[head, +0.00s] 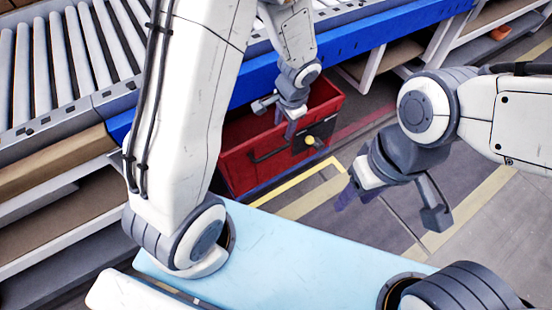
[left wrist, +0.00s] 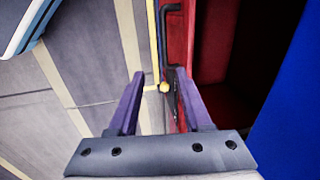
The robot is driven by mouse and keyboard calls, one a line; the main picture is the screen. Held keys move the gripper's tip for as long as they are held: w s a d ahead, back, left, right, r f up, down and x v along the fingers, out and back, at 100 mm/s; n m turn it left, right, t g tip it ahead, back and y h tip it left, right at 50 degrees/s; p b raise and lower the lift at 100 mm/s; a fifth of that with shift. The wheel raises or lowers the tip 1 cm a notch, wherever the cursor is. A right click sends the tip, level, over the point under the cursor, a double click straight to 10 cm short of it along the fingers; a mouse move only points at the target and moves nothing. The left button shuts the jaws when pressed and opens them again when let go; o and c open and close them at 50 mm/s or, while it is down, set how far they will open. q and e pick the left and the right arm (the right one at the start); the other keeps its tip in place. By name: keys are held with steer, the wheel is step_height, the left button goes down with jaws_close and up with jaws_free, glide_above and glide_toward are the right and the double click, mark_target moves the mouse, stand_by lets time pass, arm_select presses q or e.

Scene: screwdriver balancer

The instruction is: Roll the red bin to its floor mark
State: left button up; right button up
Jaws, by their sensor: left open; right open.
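The red bin (head: 240,143) stands on the floor beside the blue conveyor edge, with a dark bar handle (head: 270,154) and a yellow knob (head: 310,140) on its near side. A yellow floor outline (head: 296,181) lies just in front of it. My left gripper (head: 278,117) is open over the bin's near side. My right gripper (head: 392,202) is open and empty, right of the outline.
The roller conveyor (head: 75,60) with its blue side rail (head: 365,45) runs behind the bin. Shelves (head: 50,215) stand at the left. My light-blue base top fills the front. The grey floor (head: 490,225) at the right is clear, with wide pale yellow stripes.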

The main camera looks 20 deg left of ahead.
arm_select(q)
steer(key=b, duration=0.3)
glide_toward(275, 151)
steer(key=f+b, duration=0.1)
steer(key=f, duration=0.1)
steer(key=a+f+b, duration=0.1)
steer(key=f+b, duration=0.1)
steer(key=f, duration=0.1)
steer(key=f+b, duration=0.2)
steer(key=f, duration=0.1)
steer(key=shift+w+a, duration=0.2)
steer(key=shift+w, duration=0.2)
arm_select(e)
step_height(275, 151, down, 10)
steer(key=shift+r, duration=0.2)
arm_select(q)
jaws_close()
